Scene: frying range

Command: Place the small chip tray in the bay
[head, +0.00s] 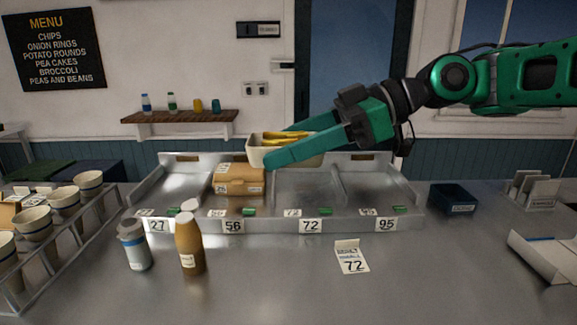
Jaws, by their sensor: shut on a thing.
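My gripper (281,147) reaches in from the right and is shut on the small chip tray (255,148), a pale open tray with yellow chips in it. One green finger hides part of the tray's near side. The tray is held roughly level above the metal rack (270,226), over the back of its middle. The rack has bays labelled 27, 56, 72 and 95. The bay labelled 72 (308,190) looks empty. A ticket (350,257) on the counter in front reads 72, with a word above that looks like "small".
A brown box (238,179) fills the back of bay 56. A grey-capped shaker (134,245) and a brown bottle (189,243) stand before the rack. Several cups sit in a wire rack (75,237) at left. A dark blue container (453,199) stands right.

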